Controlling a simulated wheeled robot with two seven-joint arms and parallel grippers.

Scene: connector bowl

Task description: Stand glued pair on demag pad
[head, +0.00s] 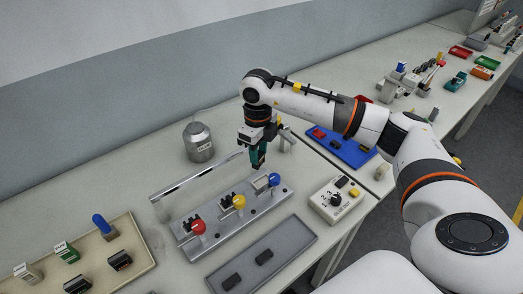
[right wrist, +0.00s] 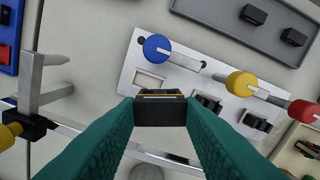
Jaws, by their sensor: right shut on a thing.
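My right gripper (head: 258,163) points down over the blue end of a grey clamp fixture (head: 210,225). In the right wrist view its teal fingers are shut on a dark block with a thin gold line (right wrist: 160,108), apparently the glued pair. The block overlaps the fixture's edge in that view, beside an empty pale recess (right wrist: 149,81) near the blue-knobbed clamp (right wrist: 157,48). Its height above the fixture is hard to tell. A white box with a dial (head: 336,200) stands right of the fixture; I cannot tell whether it is the demag pad. My left gripper is out of view.
A grey tray (head: 285,236) with two black blocks lies in front of the fixture. A blue tray (head: 352,153) lies right; a beige tray (head: 140,257) lies left.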

